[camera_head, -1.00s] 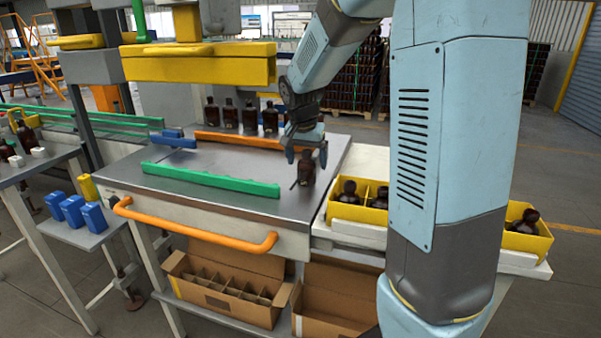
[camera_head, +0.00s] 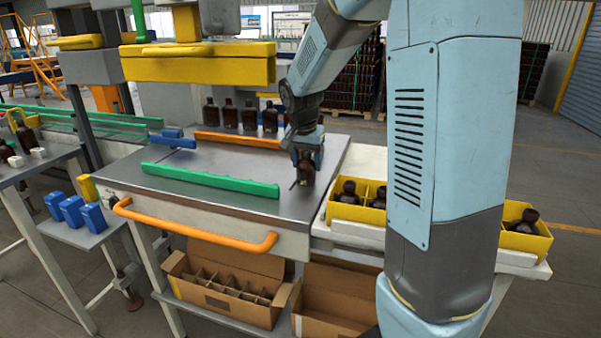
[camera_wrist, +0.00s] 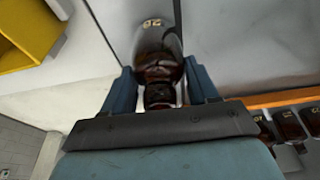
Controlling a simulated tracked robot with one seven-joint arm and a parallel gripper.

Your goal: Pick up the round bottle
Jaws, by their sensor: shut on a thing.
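The dark amber bottle (camera_head: 305,173) stands upright on the grey metal table top (camera_head: 225,172), near its right edge. My gripper (camera_head: 306,160) is lowered over it from above and is shut on it. In the wrist view the bottle (camera_wrist: 158,65) lies between the two blue fingers of my gripper (camera_wrist: 162,88), with its dark cap towards the palm. The fingers partly hide the bottle's neck in the head view.
Several amber bottles (camera_head: 248,115) stand in a row behind the orange rail (camera_head: 238,140). A green rail (camera_head: 210,179) lies at the front left. Yellow bins (camera_head: 345,212) with dark bottles stand to the right. Open cardboard boxes (camera_head: 225,290) sit below.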

